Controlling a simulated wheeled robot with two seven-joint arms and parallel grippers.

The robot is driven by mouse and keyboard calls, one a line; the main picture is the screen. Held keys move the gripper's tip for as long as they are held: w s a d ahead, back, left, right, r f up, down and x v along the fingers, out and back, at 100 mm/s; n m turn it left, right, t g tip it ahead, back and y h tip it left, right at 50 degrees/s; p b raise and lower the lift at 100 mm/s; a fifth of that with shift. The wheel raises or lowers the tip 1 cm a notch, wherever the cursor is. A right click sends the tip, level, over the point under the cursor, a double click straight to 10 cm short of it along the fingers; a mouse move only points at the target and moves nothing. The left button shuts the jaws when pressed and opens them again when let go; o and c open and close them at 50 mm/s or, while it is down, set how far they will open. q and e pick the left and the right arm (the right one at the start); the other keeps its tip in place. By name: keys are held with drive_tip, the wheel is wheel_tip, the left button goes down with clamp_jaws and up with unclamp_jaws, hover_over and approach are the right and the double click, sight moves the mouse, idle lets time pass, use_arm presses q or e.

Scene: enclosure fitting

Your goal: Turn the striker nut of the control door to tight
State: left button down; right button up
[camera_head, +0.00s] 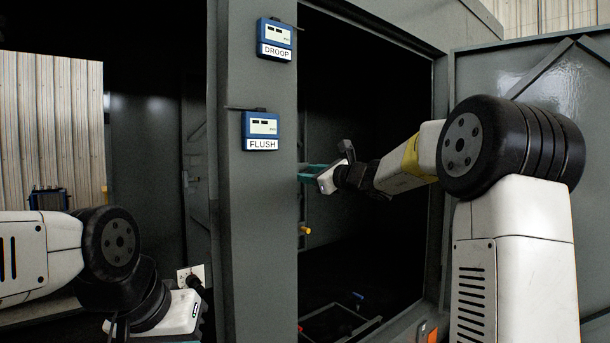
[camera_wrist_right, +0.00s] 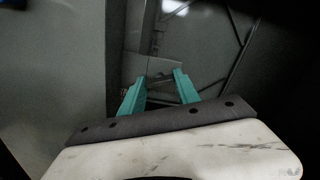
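My right gripper (camera_head: 312,172) reaches into the right-hand opening of the grey enclosure, at the inner side of the post. In the right wrist view its teal fingers (camera_wrist_right: 160,80) stand apart. A small dark piece (camera_wrist_right: 160,77) shows between or just behind the tips; it may be the striker nut, and I cannot tell if they touch it. A grey door (camera_head: 540,85) with diagonal ribs stands open at the right; no label on it is visible. My left gripper (camera_head: 185,316) is at the lower left, its fingers not clearly visible.
On the post (camera_head: 258,200) hang two blue-edged gauges, one marked DROOP (camera_head: 275,40) and one marked FLUSH (camera_head: 261,131). A yellow knob (camera_head: 305,230) sticks out below my right gripper. A frame (camera_head: 340,322) lies low inside the dark opening, which has free room.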

drive_tip(key=shift+m, duration=0.5)
clamp_jaws()
drive_tip(key=m, duration=2.2)
drive_tip(key=shift+f, duration=0.1)
drive_tip(key=o, duration=1.3)
unclamp_jaws()
drive_tip(key=shift+c, duration=0.2)
